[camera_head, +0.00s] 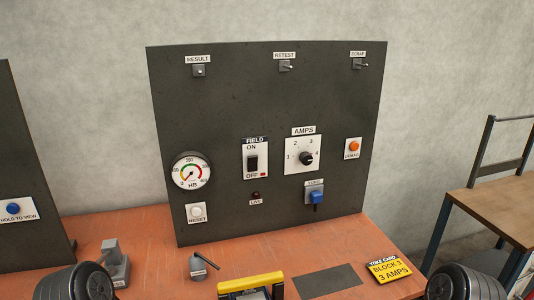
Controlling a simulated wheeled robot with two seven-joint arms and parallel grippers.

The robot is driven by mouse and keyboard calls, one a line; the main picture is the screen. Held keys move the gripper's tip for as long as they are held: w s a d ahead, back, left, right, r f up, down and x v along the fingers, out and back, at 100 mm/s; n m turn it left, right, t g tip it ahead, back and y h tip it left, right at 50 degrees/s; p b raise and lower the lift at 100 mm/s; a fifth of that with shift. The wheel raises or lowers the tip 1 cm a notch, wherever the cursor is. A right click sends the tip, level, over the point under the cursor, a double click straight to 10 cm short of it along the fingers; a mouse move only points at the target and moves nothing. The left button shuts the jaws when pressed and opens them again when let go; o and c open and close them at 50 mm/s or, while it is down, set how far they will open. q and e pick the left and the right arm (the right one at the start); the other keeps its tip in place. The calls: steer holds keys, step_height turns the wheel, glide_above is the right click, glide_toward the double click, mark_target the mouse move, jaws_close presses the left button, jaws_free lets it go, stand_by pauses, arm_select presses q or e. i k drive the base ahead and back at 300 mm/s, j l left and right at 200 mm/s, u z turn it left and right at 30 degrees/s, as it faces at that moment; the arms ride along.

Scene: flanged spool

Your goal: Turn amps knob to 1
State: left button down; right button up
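The amps knob (306,158) is a round black knob on a white plate (292,168) labelled AMPS, on the upright dark panel (230,105). The numbers 1, 2 and 3 show around it from left to upper right, with a mark like a 4 at the right. Its pointer is too small to read surely; it seems to face right, towards the 4. Neither gripper can be made out; dark ribbed rounded parts at the lower left and lower right corners look like my arms. Nothing touches the knob.
A FIELD switch (252,163) is left of the knob, an orange button (353,147) right, a blue-handled switch (317,197) below. On the orange bench stand a yellow-topped object (250,282), grey fixtures (115,265) and a yellow card (388,270) reading 3 AMPS.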

mark_target(306, 158)
steer(key=l+z, duration=0.25)
steer(key=z, duration=0.2)
steer(key=l+z, duration=0.55)
steer(key=z, duration=0.3)
steer(key=k+l, duration=0.05)
